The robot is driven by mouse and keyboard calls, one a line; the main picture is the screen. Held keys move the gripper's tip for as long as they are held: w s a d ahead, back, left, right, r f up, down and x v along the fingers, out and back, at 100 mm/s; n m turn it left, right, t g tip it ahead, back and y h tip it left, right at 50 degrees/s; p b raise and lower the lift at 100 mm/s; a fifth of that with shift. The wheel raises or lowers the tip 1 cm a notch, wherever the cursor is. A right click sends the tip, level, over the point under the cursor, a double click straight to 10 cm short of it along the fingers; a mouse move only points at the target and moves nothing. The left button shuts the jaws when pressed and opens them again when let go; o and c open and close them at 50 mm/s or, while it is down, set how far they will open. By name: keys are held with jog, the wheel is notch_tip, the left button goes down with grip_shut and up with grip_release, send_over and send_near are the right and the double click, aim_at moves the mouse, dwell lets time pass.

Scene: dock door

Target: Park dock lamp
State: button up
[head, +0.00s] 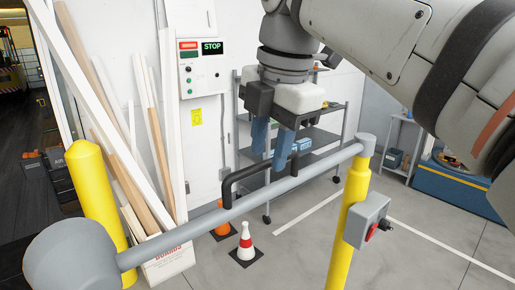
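The dock lamp has a large grey round head (75,258) at lower left and a long grey swing arm (190,231). The arm reaches right to a joint on top of a yellow post (346,218). A black bar handle (262,169) stands on the swing arm, left of the post. My gripper (270,151) points down at the handle. Its two blue fingers are apart with an empty gap between them. The right finger overlaps the handle bar in the picture; whether it touches cannot be told.
A grey box with a red knob (371,232) is on the post. Another yellow post (95,200) stands behind the lamp. Leaning boards (130,130), cones (245,241), a shelf cart (322,139) and a wall panel reading STOP (202,68) are behind. The floor at lower right is clear.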

jog(key=shift+f, duration=0.5)
jog(key=shift+c, duration=0.2)
grip_shut()
